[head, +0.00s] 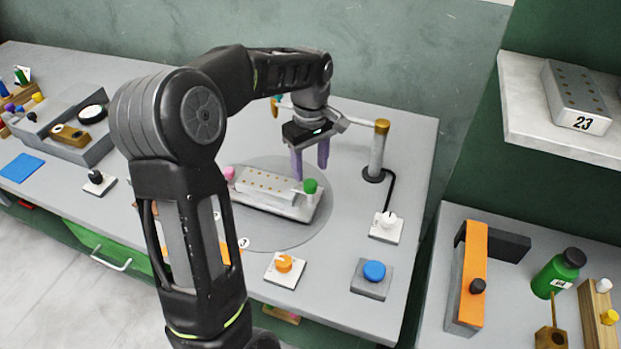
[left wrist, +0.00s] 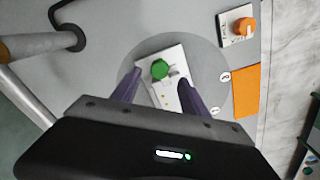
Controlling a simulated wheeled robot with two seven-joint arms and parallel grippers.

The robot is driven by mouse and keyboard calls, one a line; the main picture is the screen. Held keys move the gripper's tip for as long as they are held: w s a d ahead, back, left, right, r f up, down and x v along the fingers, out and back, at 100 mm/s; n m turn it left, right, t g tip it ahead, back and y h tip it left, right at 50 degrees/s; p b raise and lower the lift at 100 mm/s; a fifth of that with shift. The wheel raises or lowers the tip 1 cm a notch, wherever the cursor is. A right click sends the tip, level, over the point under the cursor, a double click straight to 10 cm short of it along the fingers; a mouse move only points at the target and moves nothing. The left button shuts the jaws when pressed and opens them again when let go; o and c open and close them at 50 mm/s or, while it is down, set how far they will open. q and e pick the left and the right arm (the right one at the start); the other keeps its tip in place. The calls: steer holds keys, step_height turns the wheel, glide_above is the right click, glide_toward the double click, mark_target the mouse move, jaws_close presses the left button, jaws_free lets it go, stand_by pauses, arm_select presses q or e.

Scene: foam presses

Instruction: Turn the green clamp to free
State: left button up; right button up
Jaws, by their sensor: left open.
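The green clamp (head: 310,186) is a round green knob on the right end of a pale block fixture (head: 265,188), which sits on a round grey plate. In the left wrist view the green clamp (left wrist: 160,69) lies ahead of and between my purple fingers. My left gripper (head: 310,172) points down over the fixture, close to the green clamp, with its fingers apart and empty. It also shows in the left wrist view (left wrist: 152,88). A pink knob (head: 229,174) is at the fixture's left end. My right gripper is not seen.
A post with a brass cap (head: 380,145) stands right of my left gripper. A white knob (head: 389,220), an orange knob (head: 284,263) and a blue button (head: 374,271) sit near the fixture. A side table at right holds a green bottle (head: 559,272).

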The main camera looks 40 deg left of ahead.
mark_target(310, 182)
arm_select(q)
step_height(310, 182, down, 5)
steer(key=shift+f+p, duration=0.15)
steer(key=shift+p, duration=0.3)
jaws_close()
stand_by(0.3)
